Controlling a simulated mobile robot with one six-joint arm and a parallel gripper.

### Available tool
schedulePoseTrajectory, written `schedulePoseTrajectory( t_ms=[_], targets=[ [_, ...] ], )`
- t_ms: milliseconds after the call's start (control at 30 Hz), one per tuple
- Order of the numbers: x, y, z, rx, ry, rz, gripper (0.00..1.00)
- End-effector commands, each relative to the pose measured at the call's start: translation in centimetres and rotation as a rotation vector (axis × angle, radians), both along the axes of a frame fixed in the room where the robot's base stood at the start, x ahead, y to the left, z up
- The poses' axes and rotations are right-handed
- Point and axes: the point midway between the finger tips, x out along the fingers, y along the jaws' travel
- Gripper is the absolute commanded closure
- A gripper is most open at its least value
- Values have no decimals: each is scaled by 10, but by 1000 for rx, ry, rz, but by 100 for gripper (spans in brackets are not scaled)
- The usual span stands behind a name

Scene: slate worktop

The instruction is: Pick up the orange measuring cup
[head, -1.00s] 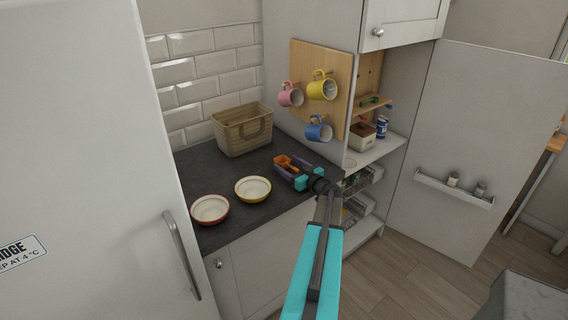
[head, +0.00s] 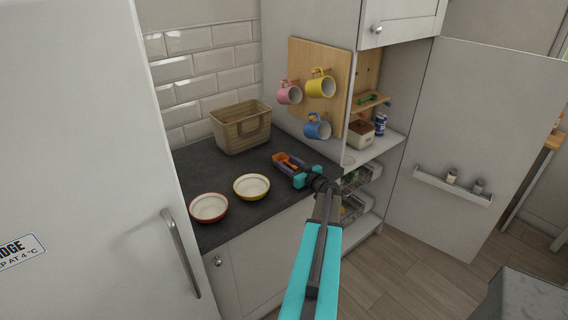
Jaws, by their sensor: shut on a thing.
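The orange measuring cup (head: 288,160) is small in the head view, over the worktop near its right end. My gripper (head: 286,164) reaches over the worktop from the front right. Its two fingers lie on either side of the cup and are shut on it. The fingers hide part of the cup. I cannot tell whether the cup touches the worktop.
A woven basket (head: 243,128) stands behind at the wall. A yellow-rimmed bowl (head: 251,187) and a red-rimmed bowl (head: 209,208) stand to the left. Several mugs, one of them blue (head: 317,127), hang on a wooden board (head: 299,62) above. An open cupboard is at right.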

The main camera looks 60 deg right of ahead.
Motion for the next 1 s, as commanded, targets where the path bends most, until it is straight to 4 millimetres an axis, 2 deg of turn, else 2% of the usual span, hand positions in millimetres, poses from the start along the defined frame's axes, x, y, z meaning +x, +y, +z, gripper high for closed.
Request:
schedulePoseTrajectory(
  t_ms=[367, 700, 1000],
  targets=[
    [0, 0, 7, -1, -1, 0, 84],
    [0, 1, 35, -2, 0, 0, 84],
    [-45, 26, 37, 0, 0, -1, 84]
  ],
)
